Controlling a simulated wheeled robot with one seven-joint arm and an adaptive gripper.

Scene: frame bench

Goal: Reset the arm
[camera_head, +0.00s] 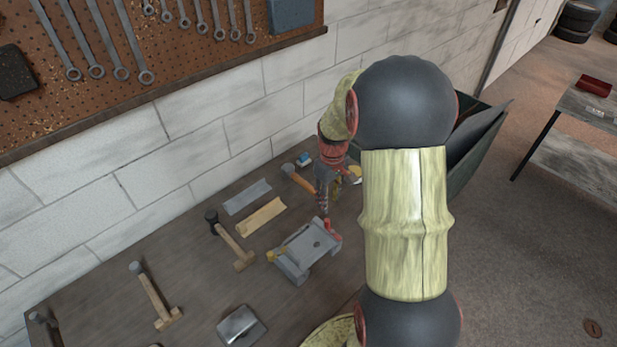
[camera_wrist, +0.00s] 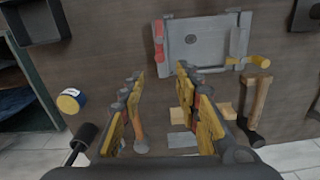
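My gripper (camera_wrist: 160,74) is open in the wrist view, with its two yellow-padded fingers apart and only the bench and things on it showing between them. In the head view my gripper (camera_head: 323,200) points down over the bench, behind the grey frame; my arm hides part of the bench's right side. The grey frame (camera_head: 310,244) lies on the bench with a red and a yellow clamp handle. It also shows in the wrist view (camera_wrist: 197,45), beyond the fingertips. I cannot tell the exact height of the gripper above the bench.
Several hammers lie on the bench, including a black-headed one (camera_head: 230,240) and an orange-handled one (camera_head: 298,178). A wooden piece (camera_head: 262,216) and a grey channel (camera_head: 247,197) lie near the wall. A blue-and-yellow cylinder (camera_wrist: 71,101) stands left of my fingers. A pegboard (camera_head: 190,50) holds wrenches.

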